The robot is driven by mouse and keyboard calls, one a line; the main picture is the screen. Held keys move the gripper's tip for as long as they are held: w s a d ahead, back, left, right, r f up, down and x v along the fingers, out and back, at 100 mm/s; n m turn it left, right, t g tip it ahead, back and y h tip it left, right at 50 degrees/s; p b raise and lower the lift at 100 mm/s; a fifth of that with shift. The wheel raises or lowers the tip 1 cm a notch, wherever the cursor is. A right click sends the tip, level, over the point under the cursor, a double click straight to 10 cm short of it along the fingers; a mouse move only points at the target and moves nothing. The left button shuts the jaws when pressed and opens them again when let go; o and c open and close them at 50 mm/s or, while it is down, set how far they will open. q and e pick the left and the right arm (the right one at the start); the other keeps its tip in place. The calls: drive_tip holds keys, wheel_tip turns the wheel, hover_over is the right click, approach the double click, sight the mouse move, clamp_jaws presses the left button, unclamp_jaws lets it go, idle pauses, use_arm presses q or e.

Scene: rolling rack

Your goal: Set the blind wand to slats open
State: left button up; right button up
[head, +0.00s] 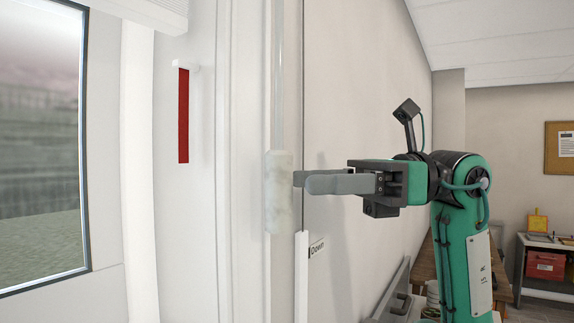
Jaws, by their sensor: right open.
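The blind wand is a clear rod (278,70) hanging upright, with a pale mottled grip (277,205) at its lower end. A small label reading "Open" (317,248) is on the wall just right of and below the grip. My right gripper (301,182) comes in from the right at the height of the grip. Its jaws are open, with the fingertips close to the grip's right side. I cannot tell whether they touch it. The slats cannot be made out clearly. My left gripper is not in view.
A window (40,150) is at the left, with a white housing (150,10) at the top. A red strip (183,115) hangs from a white peg. A white upright strip (301,280) stands below the grip. A bench with a red box (545,265) is far right.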

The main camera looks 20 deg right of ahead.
sight(292, 184)
drive_tip(key=shift+w+a+r+p, duration=0.1)
drive_tip(key=shift+a+p, duration=0.25)
drive_tip(key=shift+a, duration=0.75)
drive_tip(key=shift+w+a, duration=0.1)
drive_tip(key=shift+a, duration=0.65)
drive_tip(key=shift+c, duration=0.7)
drive_tip(key=c, duration=0.7)
clamp_jaws()
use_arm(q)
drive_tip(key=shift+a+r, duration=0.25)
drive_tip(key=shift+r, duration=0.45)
use_arm(e)
drive_tip(key=shift+f, duration=0.2)
